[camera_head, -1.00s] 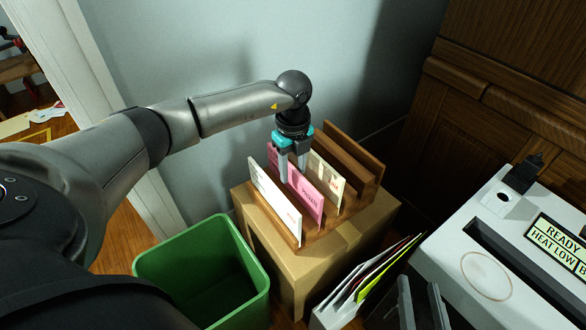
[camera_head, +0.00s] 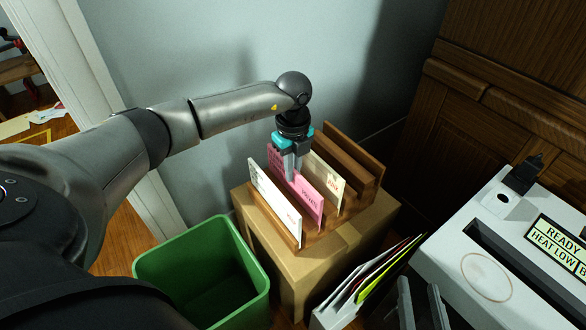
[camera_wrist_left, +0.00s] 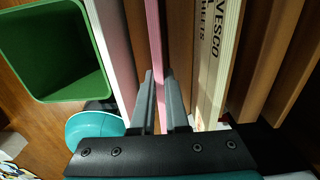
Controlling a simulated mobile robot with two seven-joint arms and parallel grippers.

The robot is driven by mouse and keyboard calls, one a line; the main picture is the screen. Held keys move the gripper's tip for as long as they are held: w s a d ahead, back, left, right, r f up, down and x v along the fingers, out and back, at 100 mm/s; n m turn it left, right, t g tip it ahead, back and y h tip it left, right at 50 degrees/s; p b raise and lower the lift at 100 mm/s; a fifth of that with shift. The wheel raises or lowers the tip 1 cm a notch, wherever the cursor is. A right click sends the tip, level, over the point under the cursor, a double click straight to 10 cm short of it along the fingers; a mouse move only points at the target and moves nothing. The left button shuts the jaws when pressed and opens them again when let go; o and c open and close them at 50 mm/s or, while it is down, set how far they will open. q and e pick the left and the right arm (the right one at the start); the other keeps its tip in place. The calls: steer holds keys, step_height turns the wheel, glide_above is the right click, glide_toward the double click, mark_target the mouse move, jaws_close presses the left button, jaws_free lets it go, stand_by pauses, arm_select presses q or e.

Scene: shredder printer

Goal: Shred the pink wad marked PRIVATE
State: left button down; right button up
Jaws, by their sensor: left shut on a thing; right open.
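The pink wad (camera_head: 308,197) stands upright in a slot of the wooden rack (camera_head: 337,217), between a white wad (camera_head: 274,203) and a cream wad (camera_head: 327,181). Its marking is too small to read for sure. My left gripper (camera_head: 291,178) is shut on the pink wad's top edge, one finger on each side. In the left wrist view the pink edge (camera_wrist_left: 155,45) runs between the fingers. My right gripper (camera_head: 420,305) is open and empty at the bottom edge. The grey-white machine (camera_head: 440,247) at the right has a long dark slot and a display reading READY, HEAT LOW.
The rack stands on a cardboard box (camera_head: 272,257). A green bin (camera_head: 150,262) is at its left, and a holder with several papers (camera_head: 335,312) is in front. A wall is behind and a wooden cabinet (camera_head: 480,110) at the back right. A black plug-like part (camera_head: 524,175) sits on the machine.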

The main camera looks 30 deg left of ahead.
steer(key=shift+r+p, duration=1.1)
steer(key=shift+r, duration=0.05)
step_height(320, 180, up, 10)
steer(key=p, duration=1)
steer(key=shift+r+p, duration=0.25)
steer(key=shift+p, duration=0.05)
